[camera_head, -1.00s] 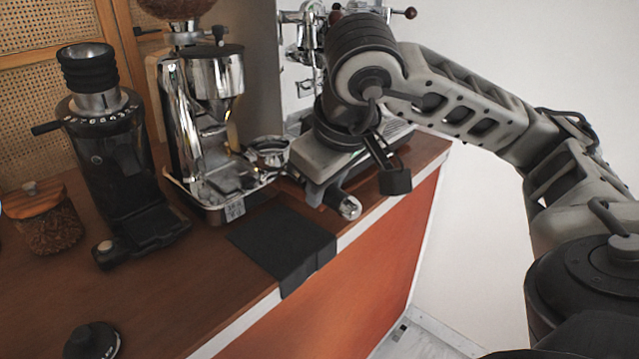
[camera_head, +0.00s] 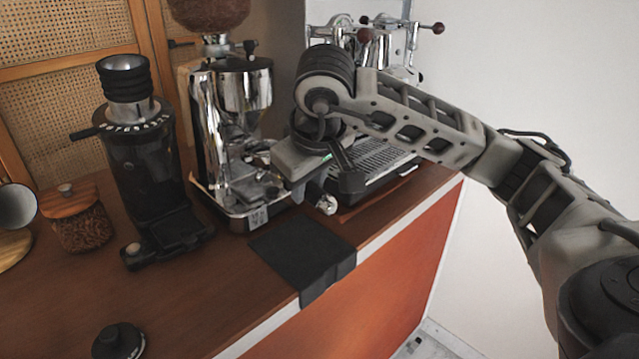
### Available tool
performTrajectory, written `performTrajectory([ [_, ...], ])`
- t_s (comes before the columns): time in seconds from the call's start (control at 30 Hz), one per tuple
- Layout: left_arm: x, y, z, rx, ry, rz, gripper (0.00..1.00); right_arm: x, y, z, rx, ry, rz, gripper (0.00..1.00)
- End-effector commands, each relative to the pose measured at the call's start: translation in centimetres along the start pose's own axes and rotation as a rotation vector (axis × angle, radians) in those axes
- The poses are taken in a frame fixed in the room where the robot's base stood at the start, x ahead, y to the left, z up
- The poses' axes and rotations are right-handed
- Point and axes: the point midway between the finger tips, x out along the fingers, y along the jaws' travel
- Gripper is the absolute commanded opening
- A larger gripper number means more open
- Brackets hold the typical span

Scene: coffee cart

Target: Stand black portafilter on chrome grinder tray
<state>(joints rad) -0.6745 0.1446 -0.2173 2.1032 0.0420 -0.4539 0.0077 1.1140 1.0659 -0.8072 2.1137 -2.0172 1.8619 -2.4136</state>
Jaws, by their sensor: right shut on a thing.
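The chrome grinder (camera_head: 209,130) stands on the wooden counter, with its tray (camera_head: 240,222) at its foot. My right gripper (camera_head: 300,178) is just right of the grinder, shut on the black portafilter (camera_head: 326,204). The bright end of the portafilter's handle shows below the gripper, pointing toward the front right. The gripper covers most of the handle. The portafilter's head is hard to pick out among the shiny grinder parts. I cannot tell whether it touches the tray. My left gripper is not in view.
A black grinder (camera_head: 145,165) stands left of the chrome one, beside a wooden-lidded bean jar (camera_head: 80,222). A lever espresso machine (camera_head: 385,160) is behind my right arm. A black cloth (camera_head: 303,262) hangs over the counter edge. A black round tool (camera_head: 118,343) lies in front.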

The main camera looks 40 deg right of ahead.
Motion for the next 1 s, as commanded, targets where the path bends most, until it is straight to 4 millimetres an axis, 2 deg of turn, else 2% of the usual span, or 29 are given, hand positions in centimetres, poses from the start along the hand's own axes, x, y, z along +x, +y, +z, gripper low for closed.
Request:
performTrajectory([
  [0.57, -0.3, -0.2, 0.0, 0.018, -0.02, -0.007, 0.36, 1.6, -0.1, -4.8, 0.002, 0.006, -0.002, 0.0],
  [0.77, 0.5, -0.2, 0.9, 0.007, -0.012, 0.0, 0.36, 3.4, -0.5, -4.0, 0.002, 0.007, 0.0, 0.0],
  [1.0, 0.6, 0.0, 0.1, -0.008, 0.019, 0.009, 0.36, 4.5, -0.7, -3.5, 0.001, 0.007, 0.0, 0.0],
])
